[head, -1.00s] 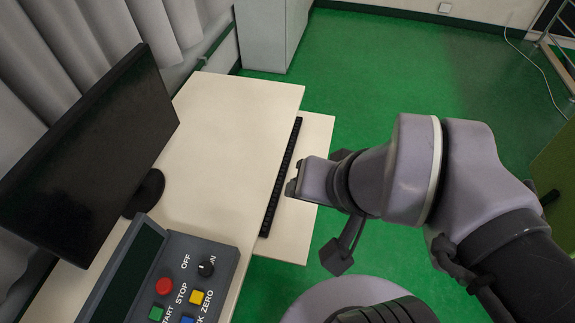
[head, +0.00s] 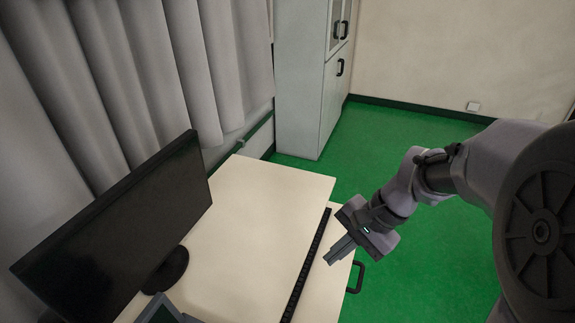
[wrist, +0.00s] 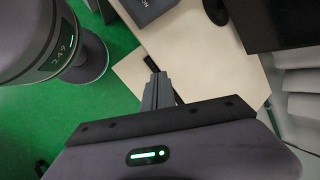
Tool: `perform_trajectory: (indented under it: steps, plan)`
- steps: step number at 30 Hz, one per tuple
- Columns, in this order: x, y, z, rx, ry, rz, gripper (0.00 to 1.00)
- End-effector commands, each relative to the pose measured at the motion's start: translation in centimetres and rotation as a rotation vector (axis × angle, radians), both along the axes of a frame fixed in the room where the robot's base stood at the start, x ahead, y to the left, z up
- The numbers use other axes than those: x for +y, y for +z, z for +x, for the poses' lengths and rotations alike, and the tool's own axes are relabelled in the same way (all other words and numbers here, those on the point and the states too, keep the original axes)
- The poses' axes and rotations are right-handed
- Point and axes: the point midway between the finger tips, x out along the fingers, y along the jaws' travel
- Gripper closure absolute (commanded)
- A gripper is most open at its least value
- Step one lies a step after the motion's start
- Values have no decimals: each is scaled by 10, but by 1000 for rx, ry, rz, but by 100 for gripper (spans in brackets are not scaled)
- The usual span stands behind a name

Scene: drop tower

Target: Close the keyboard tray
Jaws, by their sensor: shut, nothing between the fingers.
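The pale keyboard tray (head: 322,289) sticks out from under the right edge of the desk top (head: 255,212) in the head view. A dark keyboard (head: 305,270) shows as a strip along the desk edge, partly hidden by the desk. A black handle (head: 355,279) is on the tray's outer edge. My gripper (head: 338,251) is shut and empty, with its fingers over the tray in the picture, left of the handle. I cannot tell whether they touch it. In the wrist view my shut fingers (wrist: 155,88) overlap the tray (wrist: 128,70) beside the keyboard (wrist: 150,64).
A black monitor (head: 125,225) stands on the left of the desk, and part of a control box (head: 160,310) shows at the bottom. A grey cabinet (head: 305,90) stands behind the desk. The green floor (head: 430,150) is open right of the desk.

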Motion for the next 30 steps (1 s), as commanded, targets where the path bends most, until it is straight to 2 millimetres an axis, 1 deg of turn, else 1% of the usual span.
perform_trajectory:
  steps: [1, 2, 3, 5, 6, 7, 8, 9, 11, 12, 15, 18, 20, 22, 26, 30]
  plan:
    - [-14, -27, 19, 80, -68, 80, 100]
    - [-22, -45, 30, 124, -112, 134, 100]
    - [-34, -72, 43, 176, -173, 209, 100]
    - [-51, -116, 57, 249, -269, 323, 100]
    - [-62, -147, 63, 292, -336, 402, 100]
    - [-70, -172, 66, 321, -388, 461, 100]
    - [-77, -197, 66, 348, -439, 519, 100]
    - [-85, -230, 64, 379, -507, 595, 100]
    - [-92, -276, 58, 414, -603, 699, 100]
    - [-94, -302, 52, 432, -661, 761, 100]
    - [-94, -352, 36, 459, -771, 875, 100]
    - [-92, -376, 27, 467, -827, 932, 100]
    - [-89, -382, 25, 471, -839, 945, 100]
    - [-84, -386, 27, 471, -840, 947, 100]
    - [-62, -394, 36, 476, -836, 944, 100]
    - [-36, -403, 50, 475, -835, 943, 100]
